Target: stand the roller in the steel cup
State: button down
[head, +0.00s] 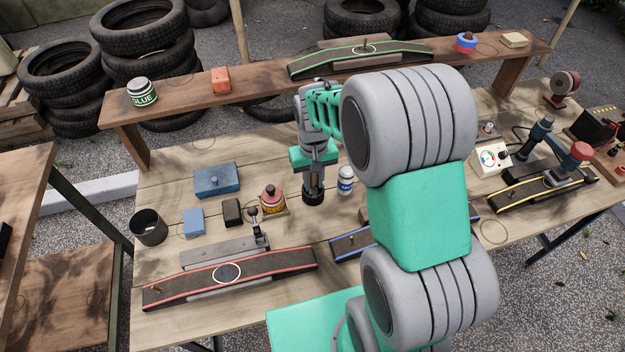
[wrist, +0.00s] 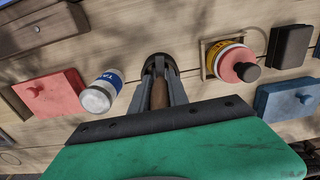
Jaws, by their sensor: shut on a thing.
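My gripper (head: 314,180) points down over the middle of the bench, shut on the roller.
Between gripper and cup stand a red-and-yellow tin (head: 272,199), a dark block (head: 232,212), a small blue block (head: 194,222) and a blue lidded box (head: 216,180). A white-and-blue bottle (head: 345,180) is close right. A red-edged ramp (head: 200,287) lies in front; a raised shelf (head: 260,88) runs behind.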

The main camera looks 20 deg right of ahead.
jog(key=c, duration=1.2)
grip_release()
jog(key=shift+o, duration=0.3)
jog(key=o, duration=0.4)
jog(key=shift+o, duration=0.2)
jog(key=shift+r, duration=0.1)
jog(key=shift+r+p, duration=2.55)
jog(key=shift+r, duration=0.95)
